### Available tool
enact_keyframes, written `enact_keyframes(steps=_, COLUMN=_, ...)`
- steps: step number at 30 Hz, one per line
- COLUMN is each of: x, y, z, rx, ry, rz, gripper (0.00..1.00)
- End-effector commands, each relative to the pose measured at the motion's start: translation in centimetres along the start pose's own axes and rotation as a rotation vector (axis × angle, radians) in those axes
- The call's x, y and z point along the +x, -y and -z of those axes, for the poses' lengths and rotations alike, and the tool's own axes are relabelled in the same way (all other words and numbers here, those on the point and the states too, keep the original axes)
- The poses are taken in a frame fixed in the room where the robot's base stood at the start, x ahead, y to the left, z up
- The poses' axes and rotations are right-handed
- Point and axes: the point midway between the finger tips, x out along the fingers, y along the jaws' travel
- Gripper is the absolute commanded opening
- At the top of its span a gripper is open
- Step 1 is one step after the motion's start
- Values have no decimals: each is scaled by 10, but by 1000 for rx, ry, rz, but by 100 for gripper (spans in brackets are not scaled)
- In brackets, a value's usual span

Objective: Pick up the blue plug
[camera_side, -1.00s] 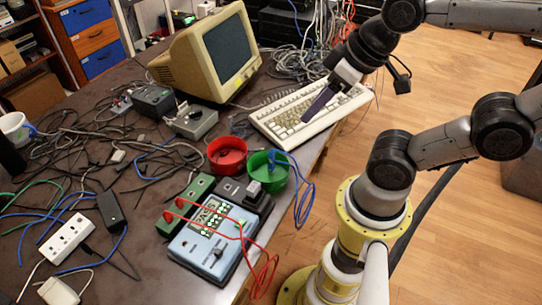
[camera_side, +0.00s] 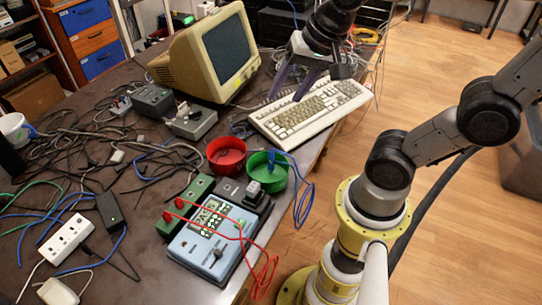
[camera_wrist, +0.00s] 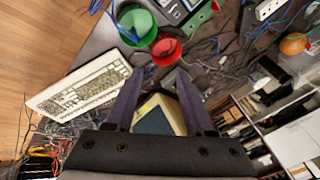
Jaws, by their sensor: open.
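The blue plug (camera_side: 284,161) is small, with a blue cable, and sits in the green bowl (camera_side: 255,178) near the table's right edge. Its cable loops over the rim and hangs down beside the table. In the wrist view the plug (camera_wrist: 133,35) shows at the top, inside the green bowl (camera_wrist: 146,17). My gripper (camera_side: 285,98) is open and empty above the keyboard, behind the bowl and well apart from the plug. In the wrist view its two purple fingers (camera_wrist: 160,72) are spread with nothing between them.
A red bowl (camera_side: 226,168) stands beside the green one. A blue meter (camera_side: 212,240) with red leads is in front. The keyboard (camera_side: 330,108) and an old monitor (camera_side: 183,78) lie behind. Tangled cables cover the table's left part.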

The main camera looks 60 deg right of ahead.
Motion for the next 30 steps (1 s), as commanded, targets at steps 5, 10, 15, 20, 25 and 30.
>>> enact_keyframes(steps=5, x=61, y=6, z=36, rx=438, ry=71, rz=-168, gripper=54)
enact_keyframes(steps=10, x=114, y=-9, z=52, rx=630, ry=118, rz=-308, gripper=54)
enact_keyframes(steps=15, x=141, y=-27, z=52, rx=665, ry=161, rz=-392, gripper=54)
enact_keyframes(steps=20, x=153, y=-35, z=48, rx=676, ry=170, rz=-410, gripper=54)
enact_keyframes(steps=25, x=181, y=-45, z=39, rx=674, ry=171, rz=-412, gripper=54)
enact_keyframes(steps=30, x=208, y=-53, z=31, rx=673, ry=170, rz=-410, gripper=54)
